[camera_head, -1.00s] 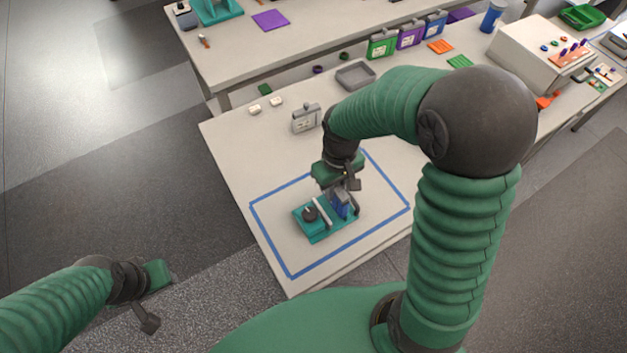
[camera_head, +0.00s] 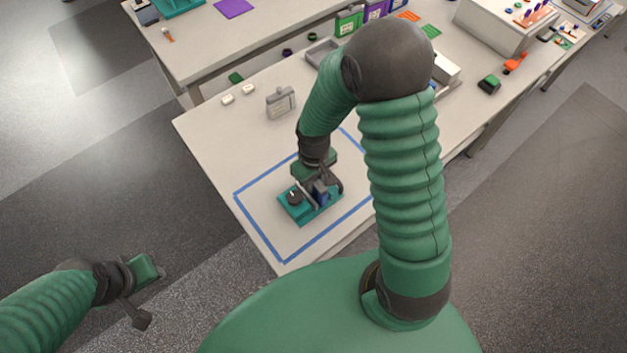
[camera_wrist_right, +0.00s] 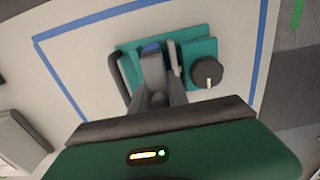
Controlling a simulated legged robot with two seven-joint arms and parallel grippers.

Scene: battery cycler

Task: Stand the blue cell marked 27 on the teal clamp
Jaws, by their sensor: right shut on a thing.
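The teal clamp (camera_head: 297,212) lies inside the blue tape outline on the near table and has a dark round knob. In the right wrist view the clamp (camera_wrist_right: 203,47) shows its knob on the right and a grey bar. My right gripper (camera_head: 323,186) is shut on the blue cell (camera_head: 321,198), low at the clamp. The gripper's fingers (camera_wrist_right: 153,72) hide most of the cell in the wrist view; only its blue top (camera_wrist_right: 151,47) shows. Its number and its bottom contact are hidden. My left gripper (camera_head: 142,293) hangs off the table at lower left, its jaw gap unclear.
Blue tape (camera_head: 262,239) outlines a mostly clear area around the clamp. A grey tray (camera_head: 322,53) and green and purple cases (camera_head: 349,20) are farther back.

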